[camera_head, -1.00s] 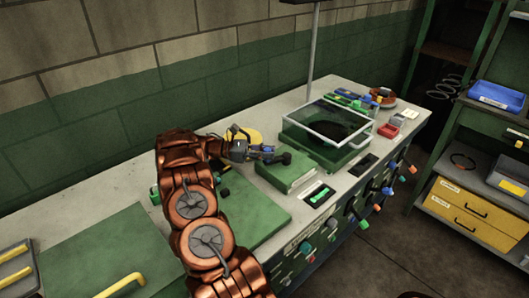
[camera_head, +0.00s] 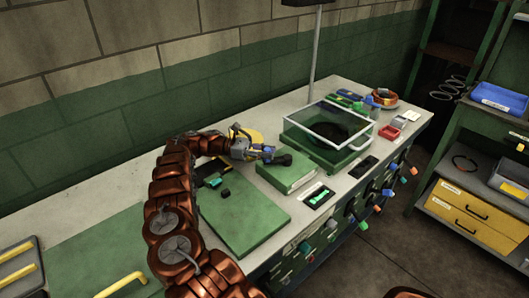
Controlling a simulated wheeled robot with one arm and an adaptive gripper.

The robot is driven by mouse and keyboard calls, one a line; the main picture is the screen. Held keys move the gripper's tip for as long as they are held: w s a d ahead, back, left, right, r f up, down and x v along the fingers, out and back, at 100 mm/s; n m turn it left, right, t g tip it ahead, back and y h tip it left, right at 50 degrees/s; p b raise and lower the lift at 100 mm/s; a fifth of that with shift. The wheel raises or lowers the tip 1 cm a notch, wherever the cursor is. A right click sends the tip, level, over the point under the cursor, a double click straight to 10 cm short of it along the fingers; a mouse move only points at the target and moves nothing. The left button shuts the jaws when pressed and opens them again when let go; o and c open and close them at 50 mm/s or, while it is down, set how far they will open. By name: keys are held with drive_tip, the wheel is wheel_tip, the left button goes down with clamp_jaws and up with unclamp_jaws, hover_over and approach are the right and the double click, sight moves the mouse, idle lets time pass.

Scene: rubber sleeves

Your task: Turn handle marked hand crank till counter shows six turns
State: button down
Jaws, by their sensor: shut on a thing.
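My gripper (camera_head: 262,153) reaches over the bench from the left, shut at a dark round knob (camera_head: 284,160), which looks like the handle of the hand crank. The knob is just above the back of a green box (camera_head: 288,177). The fingers partly hide where they meet the knob, and no crank marking is readable. A small white-edged panel with a black and green display (camera_head: 318,196) lies on the bench in front of the box. It may be the counter, but its figures are too small to read.
A glass-lidded green case (camera_head: 325,143) stands right of the box. A flat green board (camera_head: 243,215) lies under my arm. A yellow disc (camera_head: 256,135) sits behind my gripper. Coloured knobs (camera_head: 388,192) line the bench front. A red tray (camera_head: 388,131) is at the right.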

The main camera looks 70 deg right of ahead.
drive_tip(key=shift+d, duration=0.1)
idle(0.5)
drive_tip(key=c, duration=0.9)
unclamp_jaws()
wheel_tip(320, 180, up, 10)
idle(0.3)
